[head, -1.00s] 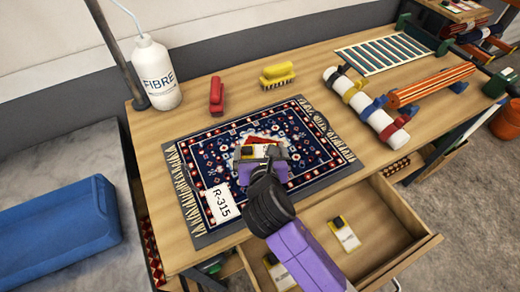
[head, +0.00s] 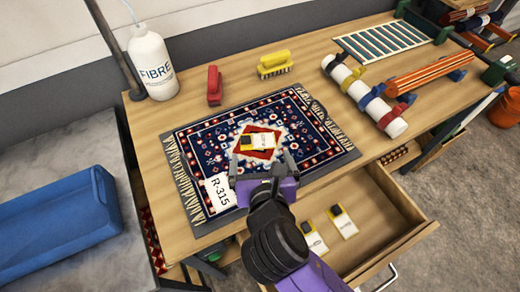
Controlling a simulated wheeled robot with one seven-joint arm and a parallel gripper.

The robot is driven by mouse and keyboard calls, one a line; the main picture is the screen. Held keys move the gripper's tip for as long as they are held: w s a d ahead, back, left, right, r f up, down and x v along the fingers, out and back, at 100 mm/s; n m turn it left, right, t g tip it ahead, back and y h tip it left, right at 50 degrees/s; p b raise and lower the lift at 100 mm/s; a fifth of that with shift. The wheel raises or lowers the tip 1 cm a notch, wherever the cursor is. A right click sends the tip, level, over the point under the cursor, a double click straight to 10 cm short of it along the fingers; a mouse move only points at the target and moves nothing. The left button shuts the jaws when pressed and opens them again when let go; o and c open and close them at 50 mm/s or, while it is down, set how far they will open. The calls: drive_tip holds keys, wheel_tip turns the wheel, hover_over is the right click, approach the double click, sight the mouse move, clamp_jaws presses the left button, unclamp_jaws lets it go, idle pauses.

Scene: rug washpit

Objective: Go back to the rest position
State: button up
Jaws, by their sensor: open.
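My gripper (head: 262,166) is open and empty, its two fingers apart over the front part of the small patterned rug (head: 208,150). A small white card with a yellow and black top (head: 257,138) lies on the red centre of the rug, just beyond my fingertips. A white label reading R-315 (head: 221,193) lies at the rug's front left. My arm comes in from the bottom and hides part of the rug's front edge.
An open drawer (head: 400,238) sticks out at the front right with similar cards (head: 343,222) inside. A blue tray (head: 55,225) is at the left.

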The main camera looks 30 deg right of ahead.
drive_tip(key=shift+s+a+r, duration=0.15)
drive_tip(key=shift+s+r, duration=0.05)
drive_tip(key=shift+s, duration=0.2)
idle(0.3)
